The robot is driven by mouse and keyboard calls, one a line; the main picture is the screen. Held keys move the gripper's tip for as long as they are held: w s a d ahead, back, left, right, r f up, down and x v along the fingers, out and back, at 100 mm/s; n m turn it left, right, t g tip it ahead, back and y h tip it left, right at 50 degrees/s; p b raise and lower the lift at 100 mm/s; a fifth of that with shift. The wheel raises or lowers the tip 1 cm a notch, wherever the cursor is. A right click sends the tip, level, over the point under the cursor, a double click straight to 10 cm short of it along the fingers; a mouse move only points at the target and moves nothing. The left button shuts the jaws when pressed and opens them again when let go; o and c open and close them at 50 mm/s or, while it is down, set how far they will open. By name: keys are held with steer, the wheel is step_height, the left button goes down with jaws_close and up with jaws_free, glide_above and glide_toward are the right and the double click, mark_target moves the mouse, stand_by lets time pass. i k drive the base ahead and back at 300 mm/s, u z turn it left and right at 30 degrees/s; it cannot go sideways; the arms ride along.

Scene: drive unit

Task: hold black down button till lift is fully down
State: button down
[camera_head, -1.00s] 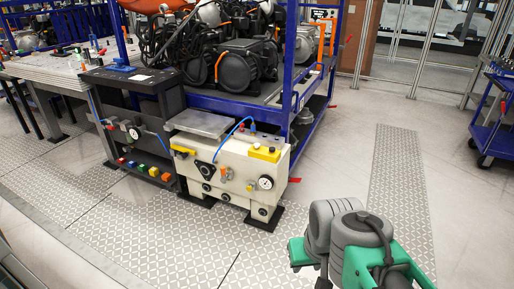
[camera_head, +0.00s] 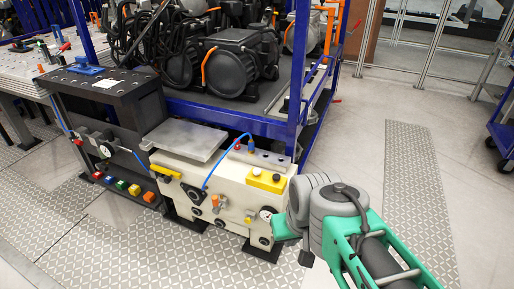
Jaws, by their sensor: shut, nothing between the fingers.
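The cream lift unit (camera_head: 228,200) stands in the middle, with a flat grey metal plate (camera_head: 186,140) on top at its left. A yellow control box (camera_head: 262,184) sits on its top right edge, with small buttons; a dark one (camera_head: 277,178) shows at its right, and it is too small to be sure it is the black down button. A second yellow piece (camera_head: 165,172) is at the left of the front. My arm reaches in from the lower right, its green and grey wrist close to the unit's right end in the picture. My gripper's fingers do not show.
A black unit with coloured buttons (camera_head: 129,187) stands to the left. A blue rack (camera_head: 228,108) with motors is behind. A gauge (camera_head: 267,214) is on the front's right. Open floor (camera_head: 360,150) lies right; a blue cart (camera_head: 503,130) is at the right edge.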

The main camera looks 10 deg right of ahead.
mark_target(276, 178)
steer(key=u, duration=0.5)
steer(key=i, duration=1.75)
steer(key=u, duration=0.5)
